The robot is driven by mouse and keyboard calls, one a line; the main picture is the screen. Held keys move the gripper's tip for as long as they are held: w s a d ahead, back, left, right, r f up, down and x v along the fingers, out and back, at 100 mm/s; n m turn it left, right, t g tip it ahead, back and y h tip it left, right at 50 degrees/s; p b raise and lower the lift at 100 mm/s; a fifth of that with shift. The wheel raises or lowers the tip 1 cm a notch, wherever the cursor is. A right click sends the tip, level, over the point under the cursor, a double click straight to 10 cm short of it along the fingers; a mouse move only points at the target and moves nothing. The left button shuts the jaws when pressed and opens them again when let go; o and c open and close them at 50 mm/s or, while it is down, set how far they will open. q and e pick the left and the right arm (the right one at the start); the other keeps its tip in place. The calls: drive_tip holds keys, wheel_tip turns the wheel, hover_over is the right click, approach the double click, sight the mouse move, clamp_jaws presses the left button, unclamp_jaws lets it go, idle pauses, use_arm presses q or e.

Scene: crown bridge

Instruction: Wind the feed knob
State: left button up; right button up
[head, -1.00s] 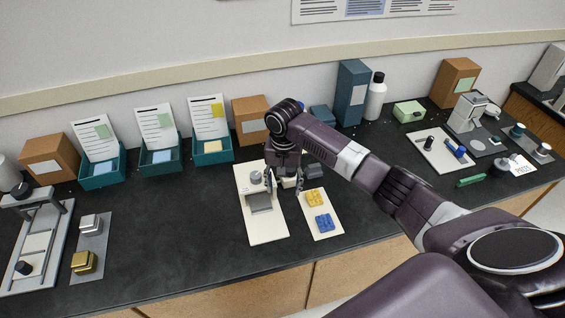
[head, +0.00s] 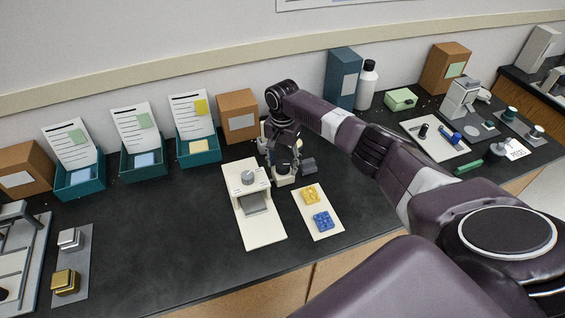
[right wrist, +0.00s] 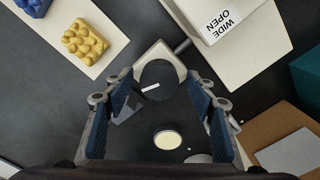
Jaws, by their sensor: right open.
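The cream press-like machine (head: 263,229) stands mid-table with a grey round dial (head: 248,177) on top. Beside it, right in the head view, is a small cream part (head: 285,181). In the right wrist view this part (right wrist: 177,58) has a dark round face with a white mark, and a grey shaft runs from it to the machine body labelled "WIDE OPEN" (right wrist: 215,17). It appears to be the feed knob. My right gripper (head: 287,168) is open above it; its blue-padded fingers (right wrist: 163,98) are apart, nothing visibly held. My left gripper is out of view.
A cream tray (head: 319,230) with a yellow block (head: 310,195) and a blue block (head: 322,221) lies close to the right. A dark grey block (head: 308,165) is near the gripper. A brown box (head: 238,116) stands behind. Bare table lies left of the machine.

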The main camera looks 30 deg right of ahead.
drive_tip(key=shift+s, duration=0.1)
drive_tip(key=c, duration=1.2)
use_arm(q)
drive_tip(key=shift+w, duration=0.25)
use_arm(e)
drive_tip(key=shift+o, duration=0.2)
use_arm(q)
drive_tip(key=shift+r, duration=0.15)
use_arm(e)
drive_tip(key=shift+n, duration=0.3)
drive_tip(key=n+p, duration=0.1)
drive_tip(key=n, duration=0.2)
drive_tip(key=shift+n, duration=0.3)
drive_tip(key=n+p, duration=0.1)
drive_tip(key=n, duration=0.3)
drive_tip(key=shift+n, duration=0.3)
drive_tip(key=n, duration=0.6)
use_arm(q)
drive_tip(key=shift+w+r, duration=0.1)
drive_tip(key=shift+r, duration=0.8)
use_arm(e)
drive_tip(key=n, duration=0.7)
